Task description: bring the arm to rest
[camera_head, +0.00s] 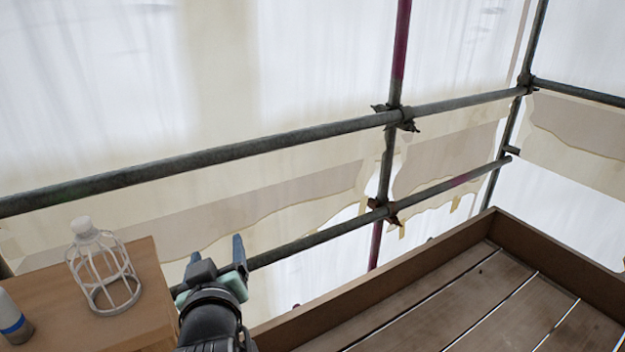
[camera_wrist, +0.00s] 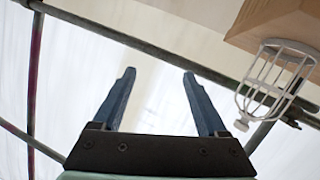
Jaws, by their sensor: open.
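My gripper (camera_head: 216,262) is in the lower left of the head view, just right of a wooden box top. Its two blue fingers (camera_wrist: 158,88) stand apart in the wrist view with nothing between them. It is open and empty, with scaffold poles and pale sheeting beyond it. My dark wrist and forearm run down to the bottom edge of the head view.
A white wire cage (camera_head: 103,268) stands on the wooden box (camera_head: 140,325), left of my gripper. A white bottle with a blue band (camera_head: 12,318) is cut off at the left edge. Scaffold rails (camera_head: 250,149) cross behind. The plank deck (camera_head: 490,300) at right is clear, with a raised board edge (camera_head: 380,282).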

